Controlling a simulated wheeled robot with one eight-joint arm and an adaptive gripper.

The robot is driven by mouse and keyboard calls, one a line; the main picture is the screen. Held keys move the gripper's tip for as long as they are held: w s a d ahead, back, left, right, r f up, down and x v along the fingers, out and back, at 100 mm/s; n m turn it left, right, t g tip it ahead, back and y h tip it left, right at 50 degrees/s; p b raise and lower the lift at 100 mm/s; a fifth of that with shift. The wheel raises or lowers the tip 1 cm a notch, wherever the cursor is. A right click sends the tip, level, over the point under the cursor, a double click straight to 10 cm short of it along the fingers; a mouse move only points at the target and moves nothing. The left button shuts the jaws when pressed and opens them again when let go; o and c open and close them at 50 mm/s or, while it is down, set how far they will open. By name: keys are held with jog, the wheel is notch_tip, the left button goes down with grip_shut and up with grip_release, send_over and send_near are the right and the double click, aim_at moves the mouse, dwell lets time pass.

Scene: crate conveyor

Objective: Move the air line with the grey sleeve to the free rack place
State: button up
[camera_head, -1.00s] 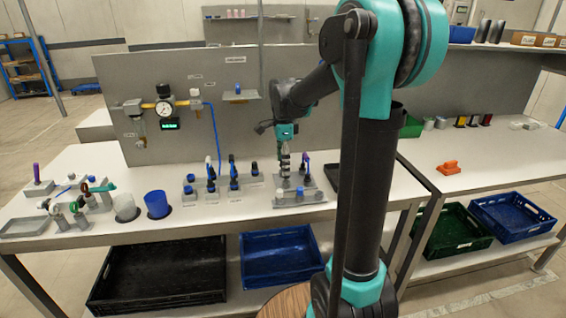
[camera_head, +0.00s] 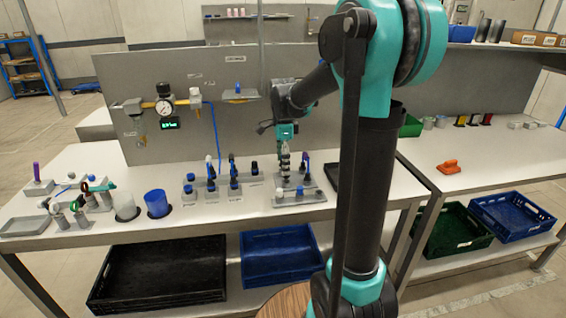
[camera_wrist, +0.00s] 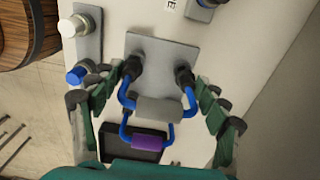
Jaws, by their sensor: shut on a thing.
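The air line with the grey sleeve (camera_wrist: 160,109) is a blue loop in the wrist view, with dark fittings at its ends over a grey plate (camera_wrist: 152,45). My gripper (camera_wrist: 160,86) has a green-and-dark finger on each side of this loop and is shut on it. A second blue loop with a purple sleeve (camera_wrist: 147,142) shows just below it. In the head view my gripper (camera_head: 285,172) is low over the bench near the wall panel, and the held line is too small to make out. I cannot tell which rack place is free.
A grey holder (camera_wrist: 88,45) with a white and a blue cap is beside the left finger. Several upright blue-and-black fittings (camera_head: 233,172) stand left of my gripper in the head view. A black tray (camera_wrist: 118,143) is close by. The panel (camera_head: 180,90) rises behind.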

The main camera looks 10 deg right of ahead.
jog(key=shift+f, duration=0.8)
dwell(0.8)
jog(key=o, duration=1.2)
jog(key=shift+c, duration=0.2)
jog(key=shift+r, duration=3)
jog(key=shift+s, duration=0.1)
